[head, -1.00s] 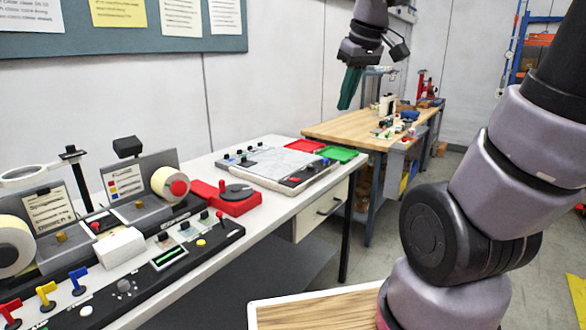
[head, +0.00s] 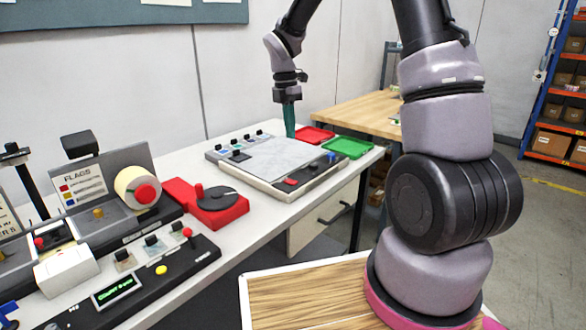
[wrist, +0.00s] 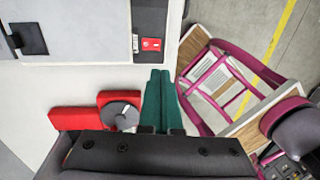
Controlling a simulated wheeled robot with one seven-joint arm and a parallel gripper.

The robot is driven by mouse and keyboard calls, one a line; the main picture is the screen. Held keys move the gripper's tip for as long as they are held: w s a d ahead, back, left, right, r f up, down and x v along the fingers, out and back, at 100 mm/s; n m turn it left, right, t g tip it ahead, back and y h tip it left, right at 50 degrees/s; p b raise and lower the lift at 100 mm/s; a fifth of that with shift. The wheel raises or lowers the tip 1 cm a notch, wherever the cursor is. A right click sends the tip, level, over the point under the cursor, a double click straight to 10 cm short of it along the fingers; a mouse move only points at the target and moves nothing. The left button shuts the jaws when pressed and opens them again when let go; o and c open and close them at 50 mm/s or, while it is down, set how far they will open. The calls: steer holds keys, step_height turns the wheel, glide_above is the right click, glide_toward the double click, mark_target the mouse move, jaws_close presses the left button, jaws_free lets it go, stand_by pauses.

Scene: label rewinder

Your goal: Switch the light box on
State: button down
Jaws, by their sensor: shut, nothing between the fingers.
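My gripper (head: 290,134) has green fingers pointing down, shut and empty, seen against the box's far side. In the wrist view the fingertips (wrist: 161,72) are just below the red switch in the picture. I cannot tell their height above it.
A red tray (head: 313,135) and a green tray (head: 347,147) lie beyond the box. A red base with a dark disc (head: 215,200) stands to its left, with a control panel (head: 160,258) nearer. A wooden bench (head: 360,108) stands behind.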

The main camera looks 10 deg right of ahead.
mark_target(295, 182)
steer(key=shift+w+f, duration=0.2)
steer(key=shift+w, duration=0.1)
steer(key=f, duration=0.4)
steer(key=s+f, duration=0.1)
steer(key=f, duration=0.8)
steer(key=shift+s+d+f, duration=0.2)
steer(key=shift+d+f, duration=0.1)
steer(key=shift+d, duration=0.1)
steer(key=shift+f, duration=0.15)
steer(key=shift+s+d+f, duration=0.1)
steer(key=shift+s+f, duration=0.05)
steer(key=shift+f, duration=0.1)
